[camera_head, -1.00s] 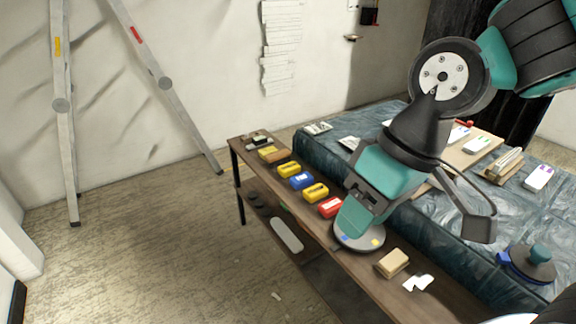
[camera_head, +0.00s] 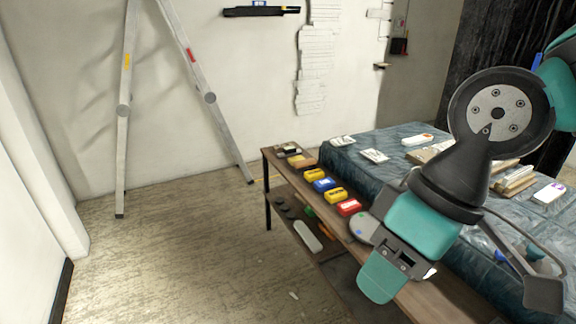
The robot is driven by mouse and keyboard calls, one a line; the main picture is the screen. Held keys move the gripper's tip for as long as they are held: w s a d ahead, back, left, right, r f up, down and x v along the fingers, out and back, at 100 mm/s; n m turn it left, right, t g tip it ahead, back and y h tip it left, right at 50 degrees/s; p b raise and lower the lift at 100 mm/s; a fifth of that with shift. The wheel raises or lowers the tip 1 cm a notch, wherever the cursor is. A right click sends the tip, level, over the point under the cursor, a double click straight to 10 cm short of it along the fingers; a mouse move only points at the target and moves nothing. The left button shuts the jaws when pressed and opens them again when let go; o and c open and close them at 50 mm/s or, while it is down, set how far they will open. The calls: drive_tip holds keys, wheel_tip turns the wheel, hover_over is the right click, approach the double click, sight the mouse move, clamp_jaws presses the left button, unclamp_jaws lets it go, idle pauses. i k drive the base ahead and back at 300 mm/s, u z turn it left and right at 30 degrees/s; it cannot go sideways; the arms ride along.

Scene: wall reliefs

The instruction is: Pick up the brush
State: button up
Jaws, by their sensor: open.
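I cannot make out a clear brush. Small dark and pale items (camera_head: 288,149) lie at the far end of the wooden bench (camera_head: 420,300), too small to name. A small orange and green item (camera_head: 310,212) on the bench's lower shelf is also too small to name. My gripper (camera_head: 460,285) is open and empty, fingers spread wide, in front of the near part of the bench in the picture. It hides part of the bench top and the round grey disc (camera_head: 362,228).
A row of yellow, blue and red blocks (camera_head: 324,184) lies along the bench. A table under dark plastic sheeting (camera_head: 390,146) stands behind it, with pale boards and small devices on it. The floor at left is clear.

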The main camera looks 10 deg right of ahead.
sight(301, 167)
drive_tip(key=u, duration=0.5)
drive_tip(key=i, duration=1.5)
drive_tip(key=z, duration=0.25)
drive_tip(key=i, duration=1.55)
drive_tip(key=z, duration=0.8)
